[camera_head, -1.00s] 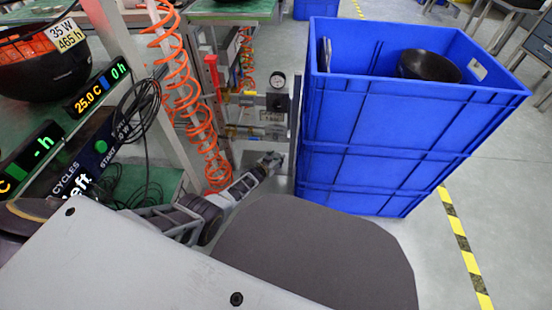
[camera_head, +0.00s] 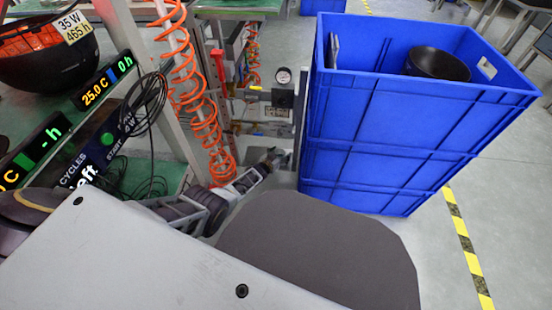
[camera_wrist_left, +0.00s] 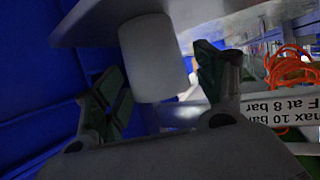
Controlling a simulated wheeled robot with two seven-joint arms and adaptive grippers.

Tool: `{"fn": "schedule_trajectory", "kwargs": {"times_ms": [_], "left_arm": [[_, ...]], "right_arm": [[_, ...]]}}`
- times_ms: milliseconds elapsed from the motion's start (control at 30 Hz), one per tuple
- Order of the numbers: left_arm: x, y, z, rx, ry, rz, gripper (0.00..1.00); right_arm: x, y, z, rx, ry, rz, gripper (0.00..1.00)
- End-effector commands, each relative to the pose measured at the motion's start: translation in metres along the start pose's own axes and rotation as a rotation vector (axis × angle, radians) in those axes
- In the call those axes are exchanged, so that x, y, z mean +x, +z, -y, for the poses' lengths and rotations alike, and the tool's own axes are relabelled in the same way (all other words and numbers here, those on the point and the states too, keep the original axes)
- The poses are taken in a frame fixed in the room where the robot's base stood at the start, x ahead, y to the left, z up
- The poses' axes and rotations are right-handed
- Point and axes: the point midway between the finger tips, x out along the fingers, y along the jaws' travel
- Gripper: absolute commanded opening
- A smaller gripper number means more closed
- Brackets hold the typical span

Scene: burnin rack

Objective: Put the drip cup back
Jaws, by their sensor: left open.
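In the left wrist view a plain white cylinder (camera_wrist_left: 153,62), which looks like the drip cup, is between the fingers of my left gripper (camera_wrist_left: 162,78). The gripper is open, with dark green pads on either side of the cylinder. The cylinder's upper end in the picture meets a pale flat plate (camera_wrist_left: 95,22). In the head view my left gripper (camera_head: 277,160) is low beside the blue crates, below the pressure gauge; the cup cannot be made out there. My right gripper is not in view.
Stacked blue crates (camera_head: 400,125) stand right of the gripper, with a dark bowl (camera_head: 438,64) in the top one. A pressure gauge (camera_head: 283,76) and fittings are above the gripper. An orange coiled hose (camera_head: 190,95) hangs to the left.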

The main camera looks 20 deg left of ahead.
Motion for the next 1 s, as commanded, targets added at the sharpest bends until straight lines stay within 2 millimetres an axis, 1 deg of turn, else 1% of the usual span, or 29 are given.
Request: {"fn": "schedule_trajectory", "kwargs": {"times_ms": [467,1000], "left_arm": [[-0.009,0.001,0.004,0.003,-0.004,0.0,0.71],[-0.027,0.001,0.001,0.003,0.0,0.0,0.71]], "right_arm": [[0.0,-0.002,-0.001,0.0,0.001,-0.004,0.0],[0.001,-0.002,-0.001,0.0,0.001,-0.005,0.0]]}}
